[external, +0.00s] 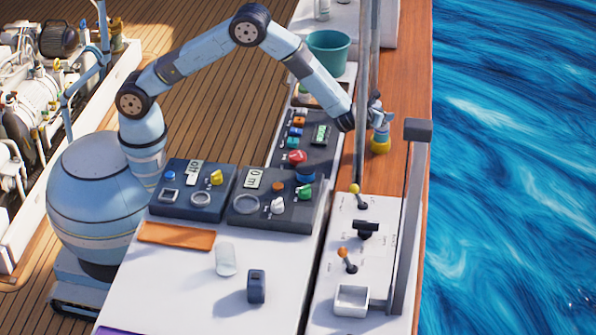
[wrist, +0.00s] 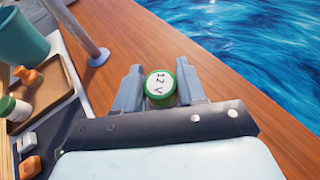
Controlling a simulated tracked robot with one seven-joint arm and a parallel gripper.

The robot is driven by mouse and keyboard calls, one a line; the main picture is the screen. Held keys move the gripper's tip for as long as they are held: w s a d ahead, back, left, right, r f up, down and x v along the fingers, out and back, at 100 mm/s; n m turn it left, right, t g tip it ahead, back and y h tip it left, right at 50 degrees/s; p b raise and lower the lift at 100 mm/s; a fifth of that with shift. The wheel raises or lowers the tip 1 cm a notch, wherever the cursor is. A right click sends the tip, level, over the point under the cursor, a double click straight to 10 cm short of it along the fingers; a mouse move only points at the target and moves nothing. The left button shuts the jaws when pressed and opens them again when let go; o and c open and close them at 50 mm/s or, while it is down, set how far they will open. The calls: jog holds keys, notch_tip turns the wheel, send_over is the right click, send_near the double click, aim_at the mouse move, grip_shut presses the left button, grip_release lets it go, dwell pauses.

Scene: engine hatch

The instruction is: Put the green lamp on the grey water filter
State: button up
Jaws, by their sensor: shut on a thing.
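My gripper (external: 379,118) is over the wooden ledge on the sea side, at the end of the outstretched arm. In the wrist view its two fingers (wrist: 161,88) are shut on a round thing with a green rim and a white top marked "12 V", which I take for the green lamp (wrist: 160,84). A blue shape with a yellow base (external: 380,145) shows just below the gripper; I cannot tell whether it is held. A pale grey cylinder (external: 226,259), perhaps the grey water filter, is on the white table, well away from my gripper.
Dark control panels (external: 275,211) with knobs line the back of the white table. A pole (external: 361,120) rises near the gripper, and a tall grey lever (external: 411,210) stands at right. A teal bucket (external: 328,52) is behind.

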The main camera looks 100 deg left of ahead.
jog(key=o, duration=1)
jog(key=shift+o, duration=0.2)
jog(key=shift+r, duration=0.1)
jog(key=v, duration=1.2)
jog(key=s+a+r+n+g+h, duration=0.1)
jog(key=s+r+n+g+h, duration=0.1)
jog(key=s+r+n, duration=0.65)
jog(key=s+a+r+n+g+h, duration=0.15)
jog(key=s+r+n, duration=0.25)
jog(key=s+r, duration=0.95)
jog(key=s+d+n+h, duration=0.2)
jog(key=s+d+n, duration=0.1)
jog(key=s, duration=0.7)
jog(key=s+d+r+n+t+h, duration=0.1)
jog(key=s+d+n+h, duration=0.2)
jog(key=s, duration=0.8)
jog(key=s+d+n+t+h, duration=0.1)
jog(key=s+d+n+h, duration=0.2)
jog(key=s+n, duration=0.3)
jog(key=shift+s+d, duration=0.15)
jog(key=shift+s, duration=2.05)
